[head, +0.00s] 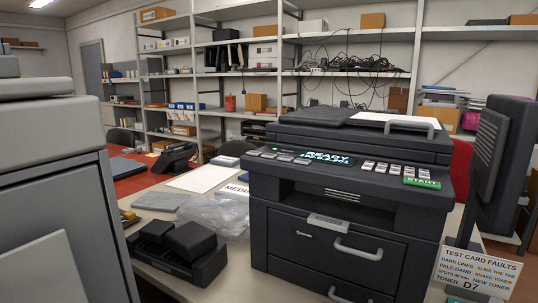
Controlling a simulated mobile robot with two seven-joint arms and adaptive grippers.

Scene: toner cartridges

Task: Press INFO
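A dark printer (350,205) stands on the table in the middle of the head view. Its front panel has a lit display (326,157) reading READY, with a second line of digits too blurred to read surely. Several small grey buttons (278,155) lie left of the display, and several pale keys (381,167) lie right of it. A green START button (422,183) is at the right end. The other labels are too small to read, so I cannot tell which button is INFO. Neither of my grippers shows.
A black cradle-like unit (178,252) and a clear plastic bag (216,214) lie left of the printer. A sign (478,272) headed TEST CARD FAULTS stands at lower right, below a dark upright panel (492,150). A large grey machine (55,180) fills the left side. Shelves line the back.

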